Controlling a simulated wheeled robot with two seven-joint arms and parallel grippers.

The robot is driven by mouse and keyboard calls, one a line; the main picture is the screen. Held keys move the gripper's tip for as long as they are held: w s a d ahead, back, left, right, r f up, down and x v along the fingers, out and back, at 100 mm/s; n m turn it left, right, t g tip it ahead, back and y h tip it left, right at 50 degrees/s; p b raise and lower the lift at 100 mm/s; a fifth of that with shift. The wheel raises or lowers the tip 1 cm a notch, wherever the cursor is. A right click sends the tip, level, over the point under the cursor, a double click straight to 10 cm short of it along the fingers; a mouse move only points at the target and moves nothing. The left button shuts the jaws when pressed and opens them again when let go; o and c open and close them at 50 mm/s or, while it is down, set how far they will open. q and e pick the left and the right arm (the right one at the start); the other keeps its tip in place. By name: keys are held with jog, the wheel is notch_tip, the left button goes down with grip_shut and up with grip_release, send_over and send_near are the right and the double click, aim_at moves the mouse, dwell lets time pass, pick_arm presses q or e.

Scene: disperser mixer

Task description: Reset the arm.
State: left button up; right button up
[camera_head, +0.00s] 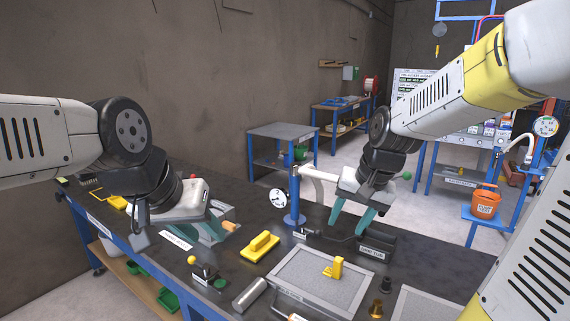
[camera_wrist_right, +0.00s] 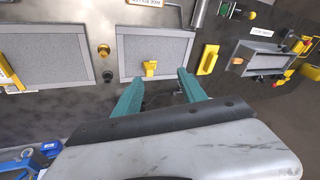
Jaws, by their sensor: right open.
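My right gripper (camera_head: 352,218) hangs above the far side of the workbench with its teal fingers apart and nothing between them. In the right wrist view its two fingers (camera_wrist_right: 160,84) are spread, near the edge of a grey panel. My left gripper (camera_head: 208,229) is low over the left part of the bench, beside a grey boxy fixture (camera_head: 222,215) with an orange part. Its fingers overlap the fixture in the picture, so their opening is unclear. Both arms are bent down over the bench.
The dark workbench (camera_head: 248,288) carries a grey framed panel (camera_head: 318,282) with a yellow piece (camera_head: 335,267), a yellow handled block (camera_head: 262,246), a metal cylinder (camera_head: 250,294) and a blue post with a gauge (camera_head: 278,198).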

jog(key=s+r+n+t, duration=0.2)
jog(key=s+r, duration=0.4)
jog(key=s, duration=0.6)
jog(key=shift+s+a+n+t, duration=0.15)
jog(key=shift+s+n+t, duration=0.2)
jog(key=shift+n, duration=0.45)
dwell(0.3)
